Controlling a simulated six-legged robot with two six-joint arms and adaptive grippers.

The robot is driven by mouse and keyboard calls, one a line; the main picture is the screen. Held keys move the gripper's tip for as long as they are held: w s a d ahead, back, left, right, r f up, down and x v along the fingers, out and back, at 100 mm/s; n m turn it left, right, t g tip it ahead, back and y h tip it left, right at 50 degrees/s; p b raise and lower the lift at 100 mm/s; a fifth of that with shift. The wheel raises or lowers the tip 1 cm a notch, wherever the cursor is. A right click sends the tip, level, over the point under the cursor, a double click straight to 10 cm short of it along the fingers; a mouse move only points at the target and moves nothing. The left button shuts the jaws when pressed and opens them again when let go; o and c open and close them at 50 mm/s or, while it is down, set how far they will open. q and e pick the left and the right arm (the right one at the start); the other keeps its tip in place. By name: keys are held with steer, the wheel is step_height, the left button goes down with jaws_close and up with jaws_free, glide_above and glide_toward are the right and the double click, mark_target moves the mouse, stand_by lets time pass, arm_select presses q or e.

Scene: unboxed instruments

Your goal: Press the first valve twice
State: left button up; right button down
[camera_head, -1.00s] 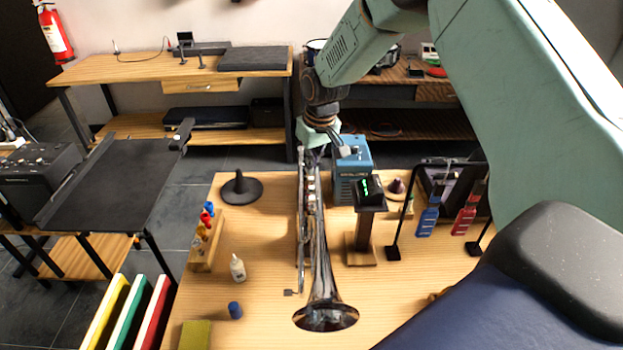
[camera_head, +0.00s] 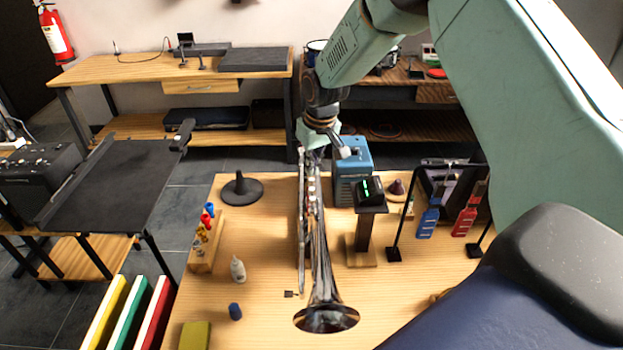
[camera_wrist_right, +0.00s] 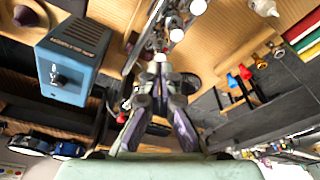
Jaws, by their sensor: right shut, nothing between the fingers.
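A silver trumpet (camera_head: 318,245) lies lengthwise on the wooden table, its bell toward the bottom of the head view. In the right wrist view, the trumpet (camera_wrist_right: 153,22) runs up and away from my fingers, with its pale round valve caps (camera_wrist_right: 176,35) in a row. My right gripper (camera_head: 314,160) is at the trumpet's far end, beside the blue box. In the right wrist view the gripper (camera_wrist_right: 160,72) is shut and empty, its tips at the near end of the valve row. I cannot tell whether they touch a valve. My left gripper is not in view.
A blue box (camera_head: 352,160) stands close to the right of the gripper. A small display on a stand (camera_head: 368,192) is right of the trumpet.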

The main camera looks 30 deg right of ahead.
steer(key=shift+s, duration=0.1)
steer(key=shift+f, duration=0.15)
steer(key=shift+w+a+f, duration=0.1)
steer(key=shift+w+f, duration=0.1)
steer(key=shift+f, duration=0.15)
steer(key=shift+s+f+b, duration=0.1)
steer(key=shift+f+b, duration=0.1)
steer(key=shift+b, duration=0.1)
steer(key=shift+f, duration=0.1)
